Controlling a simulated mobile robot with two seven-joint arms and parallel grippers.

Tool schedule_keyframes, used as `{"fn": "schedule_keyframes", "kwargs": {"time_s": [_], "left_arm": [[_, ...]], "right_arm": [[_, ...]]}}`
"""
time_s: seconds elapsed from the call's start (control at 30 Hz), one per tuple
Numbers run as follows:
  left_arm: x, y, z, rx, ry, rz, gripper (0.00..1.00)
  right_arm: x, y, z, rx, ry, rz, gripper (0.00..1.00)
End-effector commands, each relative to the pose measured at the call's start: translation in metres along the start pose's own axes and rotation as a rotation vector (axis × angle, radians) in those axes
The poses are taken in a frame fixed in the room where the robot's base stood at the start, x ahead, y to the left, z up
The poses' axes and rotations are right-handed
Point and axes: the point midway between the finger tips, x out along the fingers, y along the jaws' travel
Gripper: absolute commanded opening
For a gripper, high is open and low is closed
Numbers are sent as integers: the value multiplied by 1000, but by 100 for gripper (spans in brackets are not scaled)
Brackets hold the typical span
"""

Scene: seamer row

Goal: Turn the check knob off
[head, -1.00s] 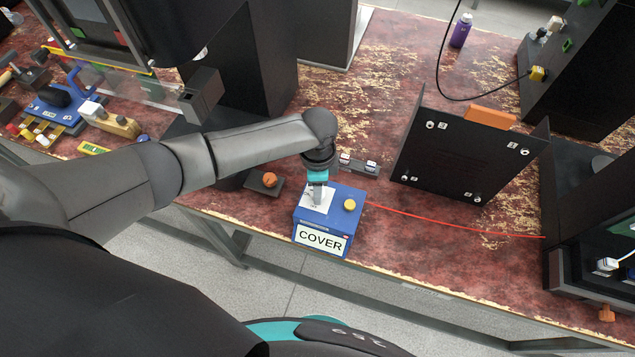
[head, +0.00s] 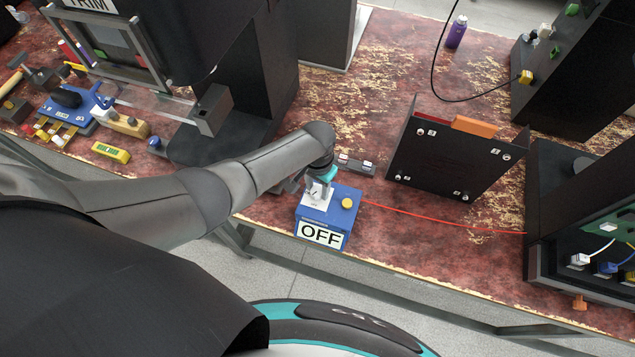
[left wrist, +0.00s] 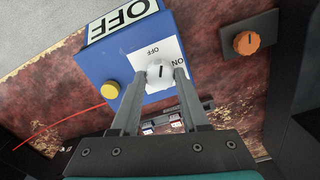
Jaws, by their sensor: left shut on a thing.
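The blue check box (head: 310,222) stands near the table's front edge in the head view. Its front display reads OFF, and the box also shows in the left wrist view (left wrist: 102,68). A white knob (left wrist: 159,72) sits on a white plate (left wrist: 152,50) marked OFF and ON. My left gripper (head: 318,190) is over the plate, shut on the knob, with a finger on either side of it in the left wrist view (left wrist: 155,80). A yellow button (head: 347,202) is on the box top beside the plate. My right gripper is not in view.
A red cable (head: 440,221) runs right from the box. A black panel (head: 450,160) with an orange handle stands behind it. An orange knob on a dark block (left wrist: 247,43) is beside the box. The tabletop between box and panel is mostly clear.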

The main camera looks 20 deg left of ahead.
Motion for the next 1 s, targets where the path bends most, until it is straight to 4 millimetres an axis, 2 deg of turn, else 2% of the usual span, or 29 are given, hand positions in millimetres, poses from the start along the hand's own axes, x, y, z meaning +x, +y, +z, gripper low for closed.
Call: {"fn": "schedule_keyframes", "kwargs": {"time_s": [0.2,0.5,1.0], "left_arm": [[-1,2,0,-196,-2,3,0],[-1,1,0,-396,-2,2,0],[0,0,0,-507,1,1,0]], "right_arm": [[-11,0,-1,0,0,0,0],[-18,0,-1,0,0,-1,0],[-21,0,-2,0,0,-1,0]]}}
